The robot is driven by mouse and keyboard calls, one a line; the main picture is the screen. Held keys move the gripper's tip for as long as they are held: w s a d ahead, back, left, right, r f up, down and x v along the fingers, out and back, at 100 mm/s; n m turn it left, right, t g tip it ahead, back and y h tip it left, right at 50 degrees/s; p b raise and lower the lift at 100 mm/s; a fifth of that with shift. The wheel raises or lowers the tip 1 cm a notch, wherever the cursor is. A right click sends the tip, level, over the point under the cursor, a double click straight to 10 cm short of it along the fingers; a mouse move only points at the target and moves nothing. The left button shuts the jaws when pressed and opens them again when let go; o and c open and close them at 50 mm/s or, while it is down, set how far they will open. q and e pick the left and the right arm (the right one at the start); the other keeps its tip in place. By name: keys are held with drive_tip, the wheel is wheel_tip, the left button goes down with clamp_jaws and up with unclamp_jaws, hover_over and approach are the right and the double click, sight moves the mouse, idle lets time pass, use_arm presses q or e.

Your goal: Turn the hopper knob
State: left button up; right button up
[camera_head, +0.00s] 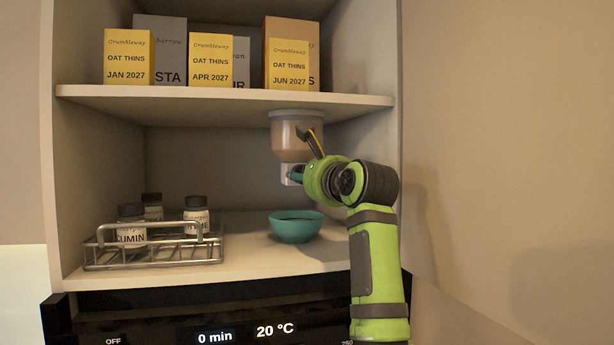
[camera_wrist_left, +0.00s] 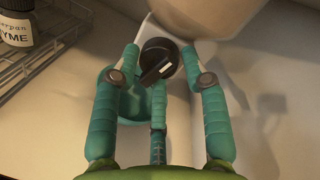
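The hopper (camera_head: 291,137) hangs under the upper shelf, with a clear body holding brownish contents and a pale outlet. Its dark round knob (camera_wrist_left: 157,52) with a raised bar and a white mark shows in the left wrist view. My left gripper (camera_head: 290,173) is at the hopper's outlet. In the left wrist view its teal fingers (camera_wrist_left: 160,60) stand apart on both sides of the knob, with a third finger below it. I cannot tell whether any finger touches the knob. The gripper hides the knob in the head view. My right gripper is not in view.
A teal bowl (camera_head: 295,226) stands on the lower shelf below the hopper. A wire rack (camera_head: 155,259) with spice jars is at left. Yellow and other boxes (camera_head: 211,60) stand on the upper shelf (camera_head: 225,97). The cabinet's right wall (camera_head: 366,60) is close to my arm.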

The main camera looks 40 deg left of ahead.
use_arm(q)
drive_tip(key=shift+s+r, duration=0.2)
drive_tip(key=shift+r, duration=0.1)
drive_tip(key=b+v, duration=0.3)
drive_tip(key=v, duration=0.5)
drive_tip(key=shift+f+b, duration=0.25)
drive_tip(key=shift+b, duration=0.15)
idle(0.3)
idle(0.4)
